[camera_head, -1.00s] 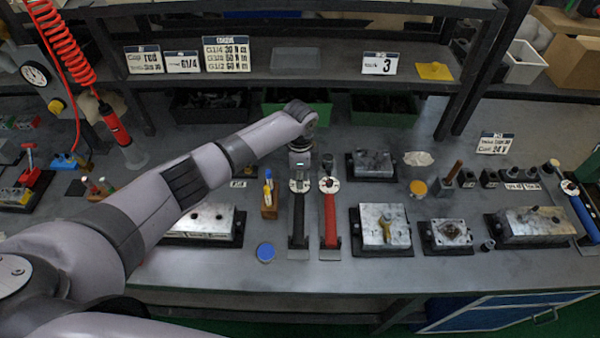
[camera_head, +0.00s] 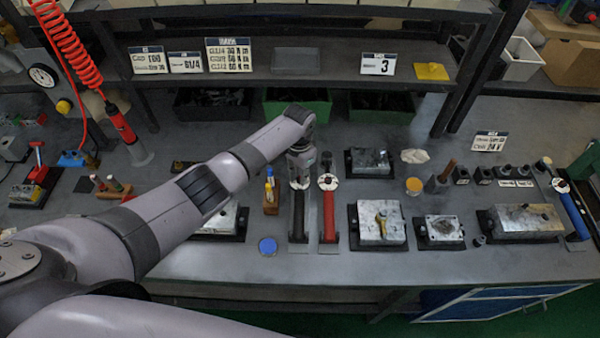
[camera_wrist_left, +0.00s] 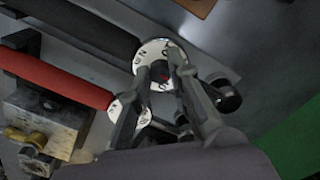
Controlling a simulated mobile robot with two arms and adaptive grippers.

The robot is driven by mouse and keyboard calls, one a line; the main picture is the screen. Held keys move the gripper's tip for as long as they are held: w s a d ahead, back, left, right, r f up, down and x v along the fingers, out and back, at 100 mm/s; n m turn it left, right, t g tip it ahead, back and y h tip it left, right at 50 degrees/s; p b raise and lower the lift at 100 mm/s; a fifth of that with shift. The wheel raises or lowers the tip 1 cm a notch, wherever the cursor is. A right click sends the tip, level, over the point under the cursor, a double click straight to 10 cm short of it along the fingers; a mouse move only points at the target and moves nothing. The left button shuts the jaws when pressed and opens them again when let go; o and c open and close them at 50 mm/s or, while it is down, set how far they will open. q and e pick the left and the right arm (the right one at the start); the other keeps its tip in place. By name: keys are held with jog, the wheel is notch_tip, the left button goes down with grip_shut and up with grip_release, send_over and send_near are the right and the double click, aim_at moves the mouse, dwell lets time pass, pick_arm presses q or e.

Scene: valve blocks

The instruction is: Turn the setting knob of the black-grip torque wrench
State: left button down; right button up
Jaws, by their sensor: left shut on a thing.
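The black-grip torque wrench (camera_head: 299,217) lies on the bench with its grip toward the front edge. Its round white dial and knob are at the far end, and the dial (camera_wrist_left: 152,52) shows printed marks in the left wrist view. My left gripper (camera_head: 300,178) comes down over that end from above. In the left wrist view its fingertips (camera_wrist_left: 163,72) are closed around the setting knob at the centre of the dial. The fingers hide most of the knob.
A red-grip torque wrench (camera_head: 328,215) lies close beside it on the right, and a small wooden holder (camera_head: 270,197) stands on the left. A metal valve block (camera_head: 381,222) sits further right. A blue disc (camera_head: 267,246) lies near the front edge.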

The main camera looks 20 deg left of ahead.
aim_at(299, 178)
pick_arm(q)
jog(key=shift+w, duration=0.1)
dwell(0.5)
jog(key=c, duration=1.5)
grip_release()
jog(key=shift+o, duration=0.2)
notch_tip(299, 178, up, 12)
